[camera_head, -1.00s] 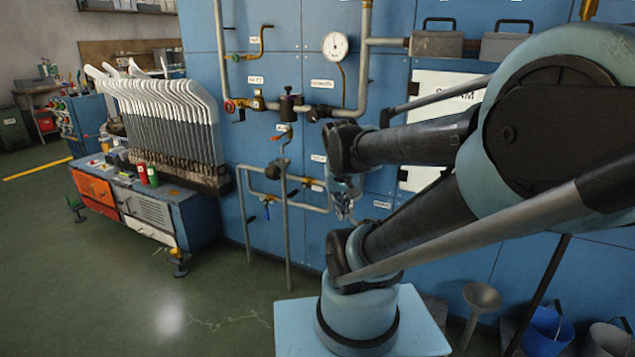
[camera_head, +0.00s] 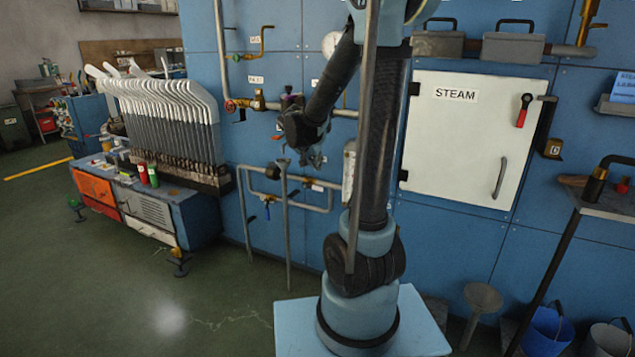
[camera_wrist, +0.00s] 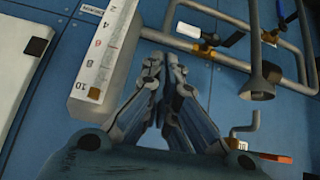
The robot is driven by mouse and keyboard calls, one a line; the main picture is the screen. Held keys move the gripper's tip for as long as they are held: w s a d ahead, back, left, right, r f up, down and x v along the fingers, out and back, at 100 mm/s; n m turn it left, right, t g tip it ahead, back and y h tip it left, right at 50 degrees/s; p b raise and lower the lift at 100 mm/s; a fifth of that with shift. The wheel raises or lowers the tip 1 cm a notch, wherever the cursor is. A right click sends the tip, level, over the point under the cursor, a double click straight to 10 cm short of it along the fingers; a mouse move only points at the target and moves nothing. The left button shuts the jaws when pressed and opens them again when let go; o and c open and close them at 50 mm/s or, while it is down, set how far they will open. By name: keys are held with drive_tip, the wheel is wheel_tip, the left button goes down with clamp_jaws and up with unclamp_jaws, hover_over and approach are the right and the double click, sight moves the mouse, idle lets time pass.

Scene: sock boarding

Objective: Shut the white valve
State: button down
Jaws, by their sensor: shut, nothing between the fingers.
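The white valve shows in the wrist view as a short white lever (camera_wrist: 188,30) beside a brass body on a grey pipe, near the top, right of my fingertips. In the head view, a brass valve body (camera_head: 316,185) sits on the same low pipework, below my gripper; its lever is too small to read clearly. My gripper (camera_wrist: 165,68) points towards the blue wall with its fingers together and nothing between them. It is apart from the white lever. In the head view my gripper (camera_head: 317,158) hangs in front of the pipes, partly hidden by its own wrist.
A white numbered scale (camera_wrist: 105,60) stands close left of my fingers. A blue-handled lever (camera_wrist: 234,39) and an orange lever (camera_wrist: 275,157) are on the right. A vertical pipe with a dark funnel-like end (camera_wrist: 262,82) juts out there. A STEAM cabinet (camera_head: 460,130) is at right.

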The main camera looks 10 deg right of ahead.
drive_tip(key=shift+m+t, duration=0.4)
drive_tip(key=w, duration=0.1)
drive_tip(key=w+a, duration=0.1)
drive_tip(key=w, duration=0.1)
drive_tip(key=w+a+f, duration=0.1)
drive_tip(key=w, duration=0.1)
hover_over(313, 187)
drive_tip(key=s+d, duration=0.1)
drive_tip(key=d, duration=0.1)
wheel_tip(313, 187, down, 7)
drive_tip(key=shift+s+a+f, duration=0.1)
drive_tip(key=shift+s+f, duration=0.1)
drive_tip(key=shift+f, duration=1.8)
